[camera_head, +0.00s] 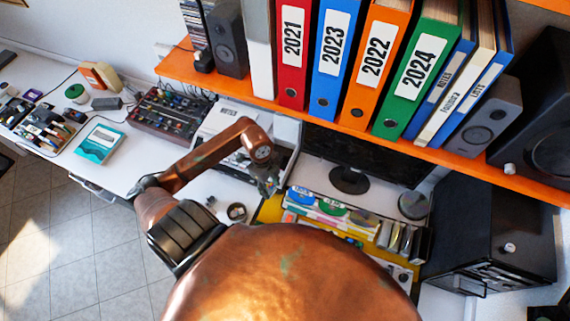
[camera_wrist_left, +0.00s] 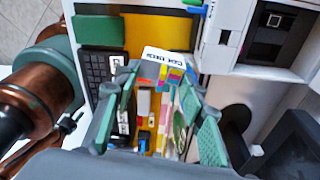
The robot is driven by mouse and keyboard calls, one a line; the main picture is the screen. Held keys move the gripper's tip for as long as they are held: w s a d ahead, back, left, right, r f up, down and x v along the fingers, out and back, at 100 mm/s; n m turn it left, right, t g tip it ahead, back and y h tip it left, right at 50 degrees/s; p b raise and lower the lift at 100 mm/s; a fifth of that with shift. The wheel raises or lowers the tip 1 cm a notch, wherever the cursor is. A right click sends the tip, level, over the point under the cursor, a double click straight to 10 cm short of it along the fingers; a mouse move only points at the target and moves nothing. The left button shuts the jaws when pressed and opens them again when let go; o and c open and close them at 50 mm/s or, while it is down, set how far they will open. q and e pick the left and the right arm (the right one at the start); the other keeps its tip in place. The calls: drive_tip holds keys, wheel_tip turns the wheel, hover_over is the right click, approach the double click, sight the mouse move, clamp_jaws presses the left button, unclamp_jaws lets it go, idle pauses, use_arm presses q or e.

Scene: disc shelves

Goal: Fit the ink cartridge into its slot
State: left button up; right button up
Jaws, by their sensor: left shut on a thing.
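My left gripper (camera_head: 268,184) reaches over the desk beside the white printer (camera_head: 222,122). In the left wrist view its green-padded fingers (camera_wrist_left: 158,80) are shut on the ink cartridge (camera_wrist_left: 166,56), which has a white label and colour stripes. The cartridge is held at the fingertips, above the yellow surface (camera_wrist_left: 150,30). The printer (camera_wrist_left: 222,62) also shows in the left wrist view, right of the cartridge, with a dark square opening (camera_wrist_left: 272,20) in it. In the head view the cartridge is too small to make out. My right gripper is not in view.
An orange shelf (camera_head: 330,124) with binders and speakers hangs over the desk. A monitor (camera_head: 360,155) stands right of the printer. Discs and cases (camera_head: 333,210) lie on the yellow surface. A black keypad-like object (camera_wrist_left: 97,68) lies left of the gripper.

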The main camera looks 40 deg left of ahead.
use_arm(q)
drive_tip(key=shift+s+a+n, duration=0.2)
drive_tip(key=shift+a+n, duration=0.3)
drive_tip(key=shift+n, duration=0.4)
drive_tip(key=w+a+p, duration=0.1)
drive_tip(key=w+a, duration=0.2)
drive_tip(key=w, duration=0.5)
drive_tip(key=w+a+p, duration=0.1)
drive_tip(key=w+a, duration=0.1)
drive_tip(key=w, duration=0.6)
drive_tip(key=shift+w+a+f+p, duration=0.1)
drive_tip(key=shift+w+f+p, duration=0.1)
drive_tip(key=shift+f, duration=0.95)
drive_tip(key=shift+w+a+f+p, duration=0.1)
drive_tip(key=shift+f+p, duration=0.05)
drive_tip(key=shift+f, duration=1.05)
drive_tip(key=shift+w+a+f+p, duration=0.1)
drive_tip(key=shift+w+f+p, duration=0.1)
drive_tip(key=shift+f, duration=0.95)
drive_tip(key=shift+f, duration=0.1)
drive_tip(key=o, duration=1)
drive_tip(key=shift+d, duration=0.1)
drive_tip(key=r+p, duration=0.4)
drive_tip(key=r, duration=0.1)
drive_tip(key=a+r+p, duration=0.1)
drive_tip(key=r+p, duration=0.1)
drive_tip(key=shift+s+r+p, duration=0.15)
drive_tip(key=shift+r+p, duration=0.15)
drive_tip(key=shift+r, duration=0.05)
